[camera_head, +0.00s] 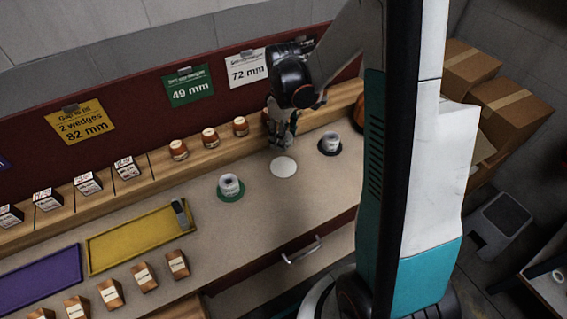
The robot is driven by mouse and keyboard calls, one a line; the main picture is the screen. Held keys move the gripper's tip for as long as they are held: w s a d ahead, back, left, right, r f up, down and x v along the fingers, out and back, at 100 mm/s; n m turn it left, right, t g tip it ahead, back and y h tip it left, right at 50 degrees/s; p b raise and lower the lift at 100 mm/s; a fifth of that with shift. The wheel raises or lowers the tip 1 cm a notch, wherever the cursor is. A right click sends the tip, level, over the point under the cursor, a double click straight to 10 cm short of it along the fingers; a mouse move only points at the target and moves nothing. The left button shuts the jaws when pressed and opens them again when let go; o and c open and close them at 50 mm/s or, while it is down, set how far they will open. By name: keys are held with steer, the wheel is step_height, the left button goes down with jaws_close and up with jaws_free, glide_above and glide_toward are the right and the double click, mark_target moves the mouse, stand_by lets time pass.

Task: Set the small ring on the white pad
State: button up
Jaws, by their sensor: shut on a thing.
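The white pad (284,166) is a flat round disc on the bench, bare on top. My gripper (278,143) points down just behind and slightly above it in the picture, near the shelf's front edge. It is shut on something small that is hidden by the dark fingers. I cannot make out the small ring for certain. A whitish round piece (229,184) stands on a green pad (231,198) to the left.
Orange-brown jars (209,136) and white-labelled boxes (88,183) line the back shelf. A yellow tray (140,238) with a grey piece (180,213) and a purple tray (42,280) lie left. Small brown boxes (144,277) line the front. Bench around the white pad is clear.

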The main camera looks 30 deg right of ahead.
mark_target(283, 166)
step_height(283, 166, down, 11)
steer(key=b, duration=0.3)
steer(key=shift+f, duration=0.2)
steer(key=shift+f, duration=0.15)
steer(key=o, duration=1.1)
steer(key=shift+o, duration=0.2)
